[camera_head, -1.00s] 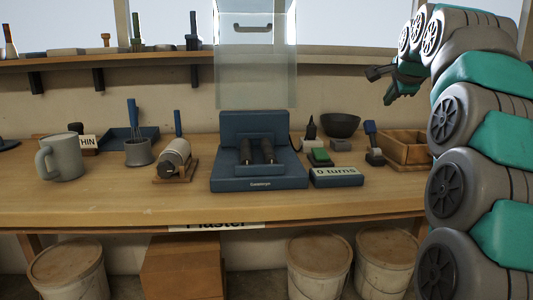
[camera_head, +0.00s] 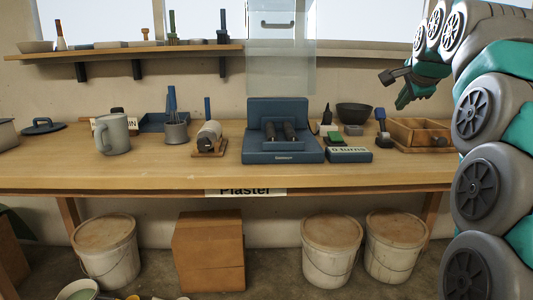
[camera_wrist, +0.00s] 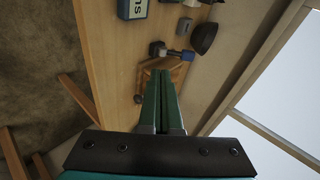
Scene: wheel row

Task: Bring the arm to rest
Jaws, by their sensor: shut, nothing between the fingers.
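My arm is folded up at the right side of the head view, with my gripper (camera_head: 402,98) raised in front of the wall, above the right part of the bench. In the wrist view my gripper's two green fingers (camera_wrist: 160,100) lie side by side with their tips together and nothing between them. Past the fingertips, the wooden box (camera_wrist: 178,72) is partly hidden behind them. My gripper appears clear of the bench and everything on it.
The wooden bench (camera_head: 130,172) carries a grey mug (camera_head: 112,134), a blue machine (camera_head: 282,155), a "0 turns" block (camera_head: 349,155), a dark bowl (camera_head: 354,112) and a wooden box (camera_head: 420,134). Buckets (camera_head: 332,250) and a crate (camera_head: 209,250) stand below. A shelf (camera_head: 120,52) hangs at upper left.

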